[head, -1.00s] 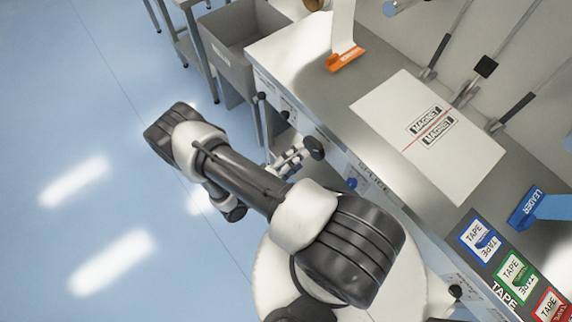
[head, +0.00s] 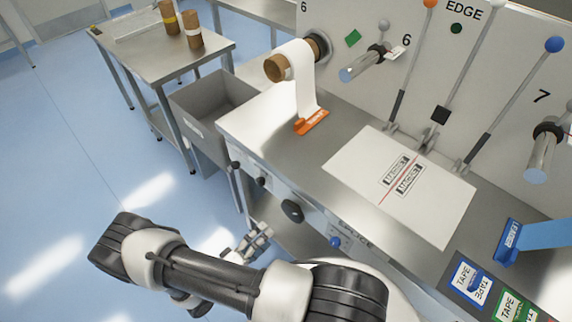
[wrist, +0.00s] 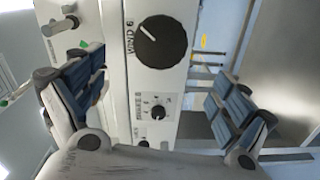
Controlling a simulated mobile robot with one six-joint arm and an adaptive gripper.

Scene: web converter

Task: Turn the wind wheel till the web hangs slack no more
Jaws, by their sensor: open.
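The wind wheel, a round black knob (head: 292,211), sits on the bench's front panel. In the wrist view the wheel (wrist: 160,42), with a white pointer mark and the word WIND beside it, lies ahead between my fingers. My gripper (head: 255,241) is open and empty, in front of the panel, left of and below the wheel in the head view. Its two blue-padded fingers (wrist: 155,92) stand wide apart, clear of the wheel. The white web (head: 305,82) comes off a brown-cored roll (head: 279,68) and runs down to an orange clamp (head: 312,122) on the bench; its tension is hard to judge.
Smaller dark knobs (head: 260,181) and a blue button (head: 335,242) share the front panel. A smaller dial (wrist: 158,111) shows below the wheel in the wrist view. A grey bin (head: 209,101) stands left of the bench. Open floor lies left.

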